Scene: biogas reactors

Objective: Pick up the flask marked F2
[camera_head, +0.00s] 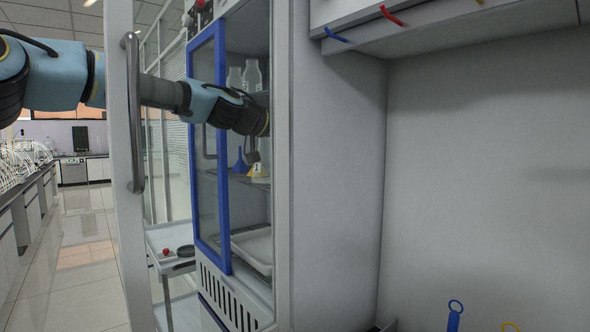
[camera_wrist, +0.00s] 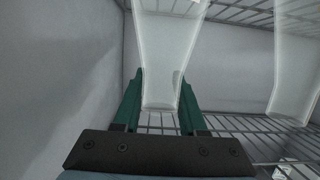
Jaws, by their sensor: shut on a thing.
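My gripper (camera_head: 252,150) reaches inside the open blue-framed cabinet. In the wrist view its two green fingers (camera_wrist: 161,82) are shut on the narrow part of a clear glass flask (camera_wrist: 160,88). No F2 mark can be read on the glass. In the head view, a pale flask with a yellowish tint and a small label (camera_head: 260,172) shows just below the fingers; its label is too small to read. I cannot tell whether it is the held one.
Clear glass bottles (camera_head: 252,76) stand on the upper shelf; another glass vessel (camera_wrist: 297,85) is right of the held one. A blue funnel (camera_head: 240,162) is close to the gripper. A white tray (camera_head: 252,250) lies lower. The cabinet wall (camera_wrist: 60,85) is at left.

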